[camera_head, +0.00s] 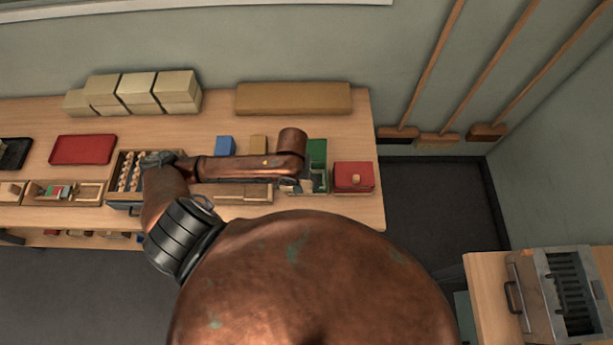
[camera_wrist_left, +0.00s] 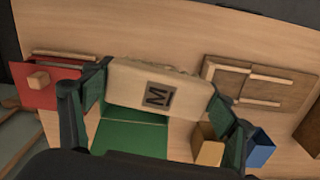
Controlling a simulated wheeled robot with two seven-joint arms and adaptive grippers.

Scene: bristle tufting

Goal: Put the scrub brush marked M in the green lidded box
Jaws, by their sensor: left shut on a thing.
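The scrub brush marked M (camera_wrist_left: 155,88) is a pale tan block with a dark M label, held crosswise between the fingers of my left gripper (camera_wrist_left: 155,97). In the head view that gripper (camera_head: 297,186) is at the front of the green box (camera_head: 318,152), partly hidden by my copper arm. The green box (camera_wrist_left: 132,138) lies beneath the brush in the wrist view, its lid seemingly raised at the back. The brush appears above the box; the exact gap cannot be told. My right gripper is not in view.
A red box with a knob (camera_head: 353,178) stands right of the green box. A blue box (camera_head: 225,146) and a yellow-tan box (camera_head: 258,144) stand left of it. A wooden tray (camera_head: 240,198) lies in front. A long tan block (camera_head: 293,98) lies at the back.

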